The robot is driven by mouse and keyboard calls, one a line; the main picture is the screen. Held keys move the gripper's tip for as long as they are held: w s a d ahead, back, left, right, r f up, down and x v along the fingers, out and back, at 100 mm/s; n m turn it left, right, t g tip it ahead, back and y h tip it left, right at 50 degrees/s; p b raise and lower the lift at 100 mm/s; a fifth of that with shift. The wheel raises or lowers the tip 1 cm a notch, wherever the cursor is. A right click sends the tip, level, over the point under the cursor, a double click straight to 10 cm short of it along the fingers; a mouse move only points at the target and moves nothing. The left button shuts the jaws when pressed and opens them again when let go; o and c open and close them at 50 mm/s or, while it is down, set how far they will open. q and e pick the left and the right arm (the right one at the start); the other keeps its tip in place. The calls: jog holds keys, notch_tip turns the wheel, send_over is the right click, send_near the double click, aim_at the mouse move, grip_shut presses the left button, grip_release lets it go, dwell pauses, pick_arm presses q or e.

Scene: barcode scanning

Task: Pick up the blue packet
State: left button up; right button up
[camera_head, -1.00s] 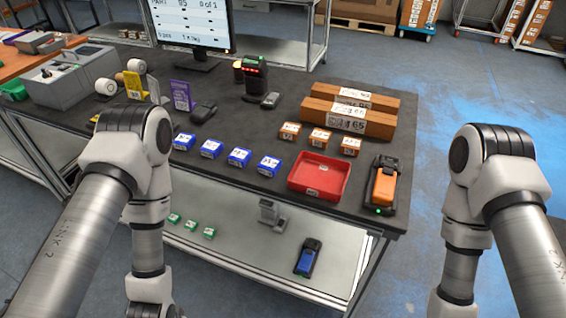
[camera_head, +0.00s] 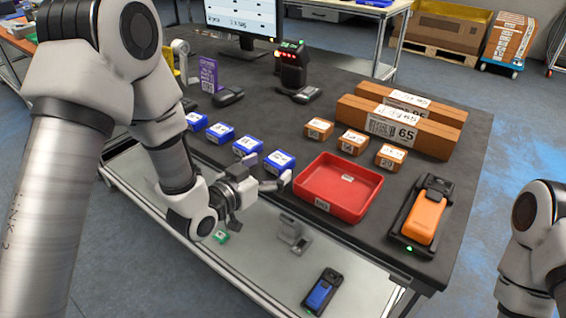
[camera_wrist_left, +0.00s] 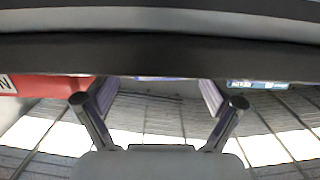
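Several small blue packets with white label tops stand in a row along the table's front edge, the rightmost blue packet (camera_head: 279,162) nearest the red tray. Another blue packet (camera_head: 247,145) is to its left. My left gripper (camera_head: 268,178) is just in front of the rightmost packet, at the table edge. In the left wrist view its two fingers (camera_wrist_left: 160,104) are spread apart with nothing between them. A blue packet (camera_wrist_left: 257,84) shows beyond them at the right, and a thin blue strip shows at the middle. My right gripper is out of view.
The red tray (camera_head: 325,210) is right of the packets, with orange boxes (camera_head: 352,142) behind it and an orange scanner (camera_head: 425,218) in a dock farther right. Below is a shelf (camera_head: 345,278) holding a blue handheld device (camera_head: 322,293).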

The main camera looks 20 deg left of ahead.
aim_at(280, 158)
pick_arm(q)
jog(key=x, duration=0.2)
jog(key=shift+w+d+r, duration=0.2)
jog(key=shift+w+d, duration=0.05)
jog(key=shift+w, duration=0.1)
jog(key=shift+w+d, duration=0.2)
jog(key=shift+w, duration=0.15)
jog(key=shift+w+f, duration=0.15)
jog(key=shift+f, duration=0.05)
jog(key=c, duration=1.4)
jog(key=shift+r, duration=0.1)
